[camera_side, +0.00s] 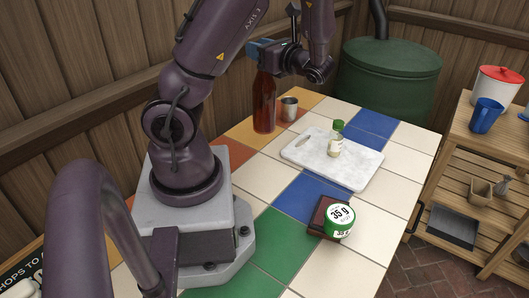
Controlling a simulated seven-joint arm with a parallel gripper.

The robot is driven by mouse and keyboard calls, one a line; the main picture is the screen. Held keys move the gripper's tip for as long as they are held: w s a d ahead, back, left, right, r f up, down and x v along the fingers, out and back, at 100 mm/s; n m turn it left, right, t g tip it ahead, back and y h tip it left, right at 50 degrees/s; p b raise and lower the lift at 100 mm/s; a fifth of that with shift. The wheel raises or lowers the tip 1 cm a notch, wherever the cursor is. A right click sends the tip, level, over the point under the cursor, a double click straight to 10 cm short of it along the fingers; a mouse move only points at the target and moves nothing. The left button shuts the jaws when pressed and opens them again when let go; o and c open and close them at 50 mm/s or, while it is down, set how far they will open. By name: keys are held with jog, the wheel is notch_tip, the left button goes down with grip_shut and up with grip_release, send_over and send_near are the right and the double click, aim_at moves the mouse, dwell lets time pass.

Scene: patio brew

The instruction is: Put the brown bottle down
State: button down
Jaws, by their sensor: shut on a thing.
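The brown bottle (264,105) is upright near the back of the tiled table (315,264), left of a small metal cup. My gripper (266,52) is at the top of the bottle and shut on it, with its blue finger parts around the neck. The fingers hide the bottle's top. The bottle's base appears at or very close to the tiles; I cannot tell whether it touches.
A metal cup (289,109) stands close beside the bottle. A white board (358,165) carries a small green-capped bottle (335,140). A green-and-white "35 g" tin (340,221) sits on a dark block (318,215). A wooden shelf (483,152) stands at right.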

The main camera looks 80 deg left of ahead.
aim_at(260, 85)
notch_tip(260, 85, down, 9)
jog(key=shift+f, duration=0.2)
dwell(0.3)
jog(key=shift+f, duration=0.1)
jog(key=c, duration=0.9)
grip_release()
jog(key=shift+o, duration=0.2)
jog(key=v, duration=1.2)
jog(key=s+d+r+n+t+h, duration=0.4)
jog(key=d+r+n+t+h, duration=0.6)
jog(key=d+r+t+h, duration=0.4)
jog(key=d+r+t, duration=0.1)
jog(key=d+t, duration=0.1)
jog(key=d, duration=0.2)
jog(key=shift+s+r+t, duration=0.2)
jog(key=shift+r+t, duration=0.1)
jog(key=shift+r, duration=0.05)
